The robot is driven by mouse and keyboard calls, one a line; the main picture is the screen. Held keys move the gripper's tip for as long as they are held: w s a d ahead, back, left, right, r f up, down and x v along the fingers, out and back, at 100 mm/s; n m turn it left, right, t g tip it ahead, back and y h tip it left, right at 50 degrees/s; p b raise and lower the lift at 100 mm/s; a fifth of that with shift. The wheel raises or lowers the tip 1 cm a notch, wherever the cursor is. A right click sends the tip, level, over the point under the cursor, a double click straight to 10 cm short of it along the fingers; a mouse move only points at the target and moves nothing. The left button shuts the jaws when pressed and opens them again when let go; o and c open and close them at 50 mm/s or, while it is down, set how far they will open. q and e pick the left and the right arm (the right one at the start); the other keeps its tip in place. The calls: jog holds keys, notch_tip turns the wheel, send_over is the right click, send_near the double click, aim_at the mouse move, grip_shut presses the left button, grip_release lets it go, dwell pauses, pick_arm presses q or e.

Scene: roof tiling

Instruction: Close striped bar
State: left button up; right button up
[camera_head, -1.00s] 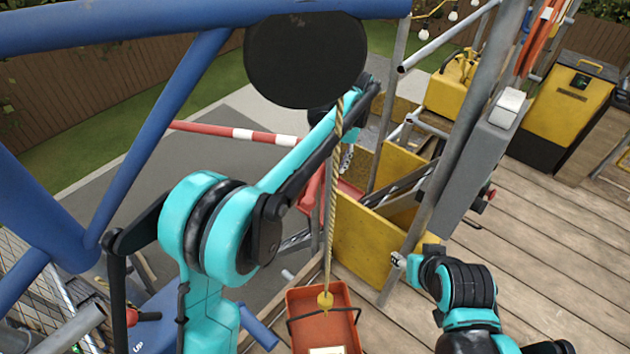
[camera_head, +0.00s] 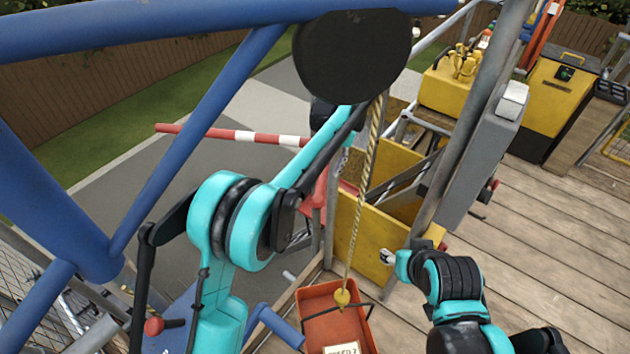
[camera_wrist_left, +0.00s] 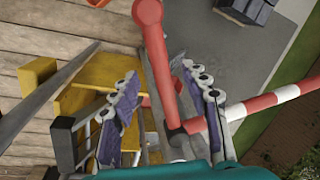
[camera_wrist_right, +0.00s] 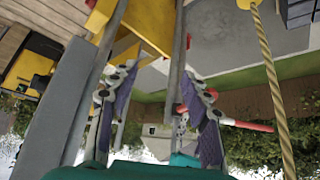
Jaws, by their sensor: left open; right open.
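The red and white striped bar (camera_head: 245,136) sticks out level to the left over the grey paving, beyond my left arm. In the left wrist view the striped bar (camera_wrist_left: 262,104) runs right from a red arm (camera_wrist_left: 158,65). My left gripper (camera_wrist_left: 165,110) is open, with the red arm passing between its fingers in the picture; contact cannot be told. In the head view my own arm mostly hides this gripper. My right gripper (camera_head: 388,257) is open and empty near the yellow panel, low beside the grey post; its fingers also show in the right wrist view (camera_wrist_right: 158,105).
A rope (camera_head: 362,200) holds an orange tub (camera_head: 318,305) at the deck edge, under a black disc (camera_head: 352,55). Blue tubes (camera_head: 190,120) cross the left. A grey box (camera_head: 480,150) is on the post.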

aim_at(323, 181)
pick_arm(q)
jog(key=f, duration=0.2)
jog(key=f+b, duration=0.1)
jog(key=f, duration=0.1)
jog(key=a+f, duration=0.1)
jog(key=f, duration=0.1)
jog(key=shift+w+f, duration=0.15)
jog(key=shift+f, duration=0.25)
grip_shut()
